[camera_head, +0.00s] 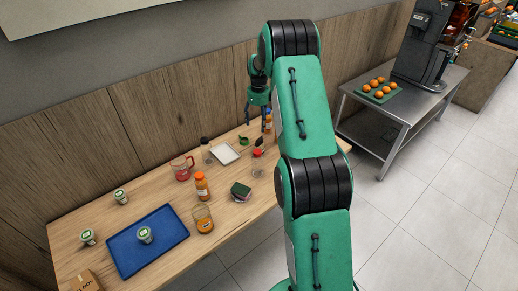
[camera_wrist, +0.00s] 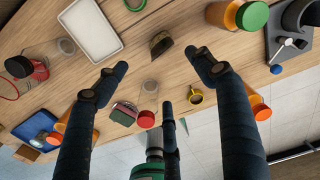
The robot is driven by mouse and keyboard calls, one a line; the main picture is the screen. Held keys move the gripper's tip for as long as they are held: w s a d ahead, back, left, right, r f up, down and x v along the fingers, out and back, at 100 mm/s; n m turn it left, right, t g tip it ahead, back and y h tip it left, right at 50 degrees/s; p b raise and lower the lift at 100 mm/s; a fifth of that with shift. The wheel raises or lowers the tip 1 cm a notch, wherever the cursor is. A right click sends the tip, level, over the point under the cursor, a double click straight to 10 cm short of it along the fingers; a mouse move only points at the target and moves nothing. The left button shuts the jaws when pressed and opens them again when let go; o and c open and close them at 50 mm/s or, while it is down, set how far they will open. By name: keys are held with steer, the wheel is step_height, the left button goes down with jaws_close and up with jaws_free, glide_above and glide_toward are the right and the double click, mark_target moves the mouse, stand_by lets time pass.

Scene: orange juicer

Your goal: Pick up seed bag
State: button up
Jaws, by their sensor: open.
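No bag is clearly labelled as seeds. A small dark olive and brown object (camera_wrist: 160,43) lies on the wooden table ahead of my fingers in the wrist view, and may be the seed bag. It seems to match a small dark shape (camera_head: 258,141) below my gripper in the head view. My gripper (camera_head: 257,116) hangs above the back right of the table. In the wrist view its dark fingers (camera_wrist: 160,78) are spread wide with nothing between them. The object is apart from the fingers.
A white tray (camera_head: 224,153), a red-capped jar (camera_head: 257,163), an orange bottle (camera_head: 202,187) and a green-and-dark block (camera_head: 240,191) stand nearby. A blue tray (camera_head: 120,256) lies front left. Bare wood surrounds the olive object.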

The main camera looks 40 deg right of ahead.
mark_target(260, 140)
steer(key=shift+d+f+m, duration=0.3)
steer(key=shift+d+f, duration=0.1)
steer(key=shift+f, duration=0.2)
steer(key=shift+f, duration=0.15)
steer(key=shift+f+b, duration=0.7)
steer(key=shift+f, duration=3.45)
steer(key=shift+f, duration=0.1)
steer(key=shift+f+b, duration=0.65)
steer(key=shift+f, duration=1.85)
steer(key=c, duration=1.5)
